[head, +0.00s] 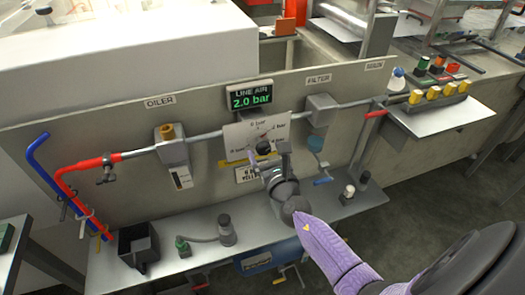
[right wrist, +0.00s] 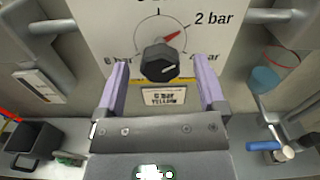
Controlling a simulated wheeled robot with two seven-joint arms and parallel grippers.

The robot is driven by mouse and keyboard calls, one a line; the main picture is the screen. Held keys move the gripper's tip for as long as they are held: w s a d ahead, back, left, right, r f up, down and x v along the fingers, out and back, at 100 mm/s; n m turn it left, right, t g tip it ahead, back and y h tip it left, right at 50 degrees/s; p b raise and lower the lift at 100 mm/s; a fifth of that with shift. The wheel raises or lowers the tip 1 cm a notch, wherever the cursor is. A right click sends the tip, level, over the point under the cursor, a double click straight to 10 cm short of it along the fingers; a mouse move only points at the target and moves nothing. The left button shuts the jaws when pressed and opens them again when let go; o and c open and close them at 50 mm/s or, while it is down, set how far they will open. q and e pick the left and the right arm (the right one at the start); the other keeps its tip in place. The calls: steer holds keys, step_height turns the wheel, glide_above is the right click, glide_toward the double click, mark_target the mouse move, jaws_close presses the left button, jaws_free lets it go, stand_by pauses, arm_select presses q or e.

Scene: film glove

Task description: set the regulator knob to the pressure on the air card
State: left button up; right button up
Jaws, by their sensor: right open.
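The black faceted regulator knob (head: 263,147) sits on a white dial plate (head: 240,135) on the panel. In the right wrist view the knob (right wrist: 160,63) shows below a red needle (right wrist: 172,36) that points toward the "2 bar" mark. The air card (right wrist: 165,96) below the knob appears to read "6 bar yellow". My right gripper (right wrist: 160,70) is open, with one purple finger on each side of the knob, apart from it. In the head view this gripper (head: 270,158) is in front of the dial. My left gripper is not in view.
A display (head: 250,97) above the dial reads "LINE AIR 2.0 bar". A pipe with grey blocks runs along the panel (head: 210,90). A ledge below holds a black bin (head: 138,247). A blue-handled valve (right wrist: 265,146) is to the right.

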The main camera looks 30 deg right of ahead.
steer(key=shift+w+d, duration=0.15)
steer(key=shift+w, duration=0.45)
jaws_close()
